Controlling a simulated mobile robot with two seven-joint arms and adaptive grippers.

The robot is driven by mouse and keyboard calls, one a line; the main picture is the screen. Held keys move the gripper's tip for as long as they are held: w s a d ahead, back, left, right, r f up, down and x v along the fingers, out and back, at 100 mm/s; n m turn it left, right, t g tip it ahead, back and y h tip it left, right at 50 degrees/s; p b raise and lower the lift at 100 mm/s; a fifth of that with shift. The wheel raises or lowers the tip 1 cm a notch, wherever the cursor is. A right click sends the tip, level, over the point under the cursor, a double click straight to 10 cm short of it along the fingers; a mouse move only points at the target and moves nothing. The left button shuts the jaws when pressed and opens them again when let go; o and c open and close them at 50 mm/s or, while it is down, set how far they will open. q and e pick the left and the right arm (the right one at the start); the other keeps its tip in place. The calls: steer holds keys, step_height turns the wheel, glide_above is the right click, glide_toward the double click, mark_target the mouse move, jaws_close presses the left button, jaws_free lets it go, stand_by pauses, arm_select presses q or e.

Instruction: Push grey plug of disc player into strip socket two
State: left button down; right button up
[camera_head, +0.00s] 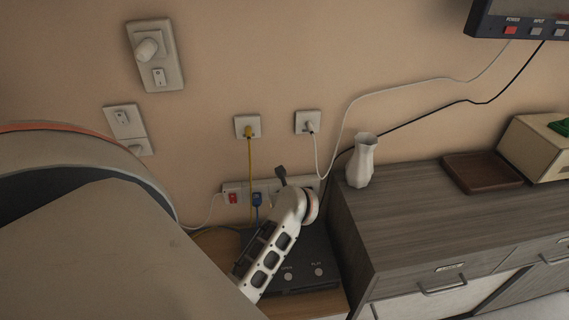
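The dark disc player (318,284), with OPEN and PLAY buttons, lies on a low wooden surface below the wall. The white strip socket (229,187) runs along the wall behind it. A red plug (233,198) and a blue plug (257,199) sit at its left part. A white slotted part of my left gripper (290,211) reaches up over the player and covers part of the strip. A small dark grey piece, possibly the grey plug (281,172), shows just above its tip. I cannot tell whether it is held. My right gripper is not in view.
A grey-brown cabinet (430,215) stands at right, with a white vase (361,160) near its left edge and a brown tray (482,172). Yellow (249,165), white and black cables hang along the wall. A large pale shape blocks the lower left.

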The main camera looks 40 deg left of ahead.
arm_select(q)
steer(key=shift+w+a, duration=0.3)
steer(key=shift+a, duration=0.05)
steer(key=c, duration=1.6)
jaws_free()
steer(key=shift+s+d+p, duration=0.1)
steer(key=shift+s+d, duration=0.85)
steer(key=shift+d, duration=0.25)
steer(key=shift+s+d+p, duration=0.15)
steer(key=shift+s+d, duration=0.8)
steer(key=shift+d, duration=0.2)
steer(key=shift+s+d+p, duration=0.1)
steer(key=shift+s+d, duration=0.85)
steer(key=shift+d, duration=0.25)
